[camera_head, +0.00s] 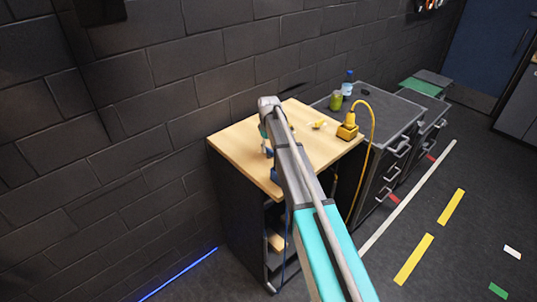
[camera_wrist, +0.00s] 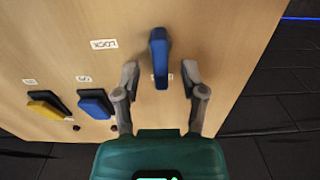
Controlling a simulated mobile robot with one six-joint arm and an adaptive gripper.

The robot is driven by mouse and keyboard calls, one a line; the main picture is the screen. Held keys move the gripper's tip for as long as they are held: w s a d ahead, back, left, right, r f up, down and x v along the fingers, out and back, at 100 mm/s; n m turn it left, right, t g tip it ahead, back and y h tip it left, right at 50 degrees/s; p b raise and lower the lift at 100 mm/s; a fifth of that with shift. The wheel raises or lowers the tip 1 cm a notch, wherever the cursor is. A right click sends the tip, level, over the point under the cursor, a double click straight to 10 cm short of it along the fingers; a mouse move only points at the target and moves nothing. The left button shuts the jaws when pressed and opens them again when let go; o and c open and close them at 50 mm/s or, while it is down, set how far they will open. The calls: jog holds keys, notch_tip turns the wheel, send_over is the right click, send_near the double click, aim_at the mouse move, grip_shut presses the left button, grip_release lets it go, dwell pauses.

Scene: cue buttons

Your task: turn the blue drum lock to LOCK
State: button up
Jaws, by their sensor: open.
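The blue drum lock (camera_wrist: 158,57) shows as an upright blue handle on the light wooden top in the wrist view. Its long side runs up and down the picture, not towards the LOCK label (camera_wrist: 103,44) at its left. A second small label, too small to read, sits just below the handle. My gripper (camera_wrist: 160,74) is open, with one fingertip on each side of the handle's lower end and visible gaps on both sides. In the head view my arm covers the gripper and most of the lock area of the wooden top (camera_head: 230,138).
A blue rocker switch (camera_wrist: 96,104) and a yellow one (camera_wrist: 48,106) lie left of the gripper. In the head view a yellow box (camera_head: 347,130) with a yellow cable, a green can (camera_head: 336,100) and a bottle (camera_head: 347,82) stand to the right. A brick wall rises behind.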

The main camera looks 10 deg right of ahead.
jog(key=shift+f+b, duration=0.6)
jog(key=shift+f, duration=0.25)
grip_shut()
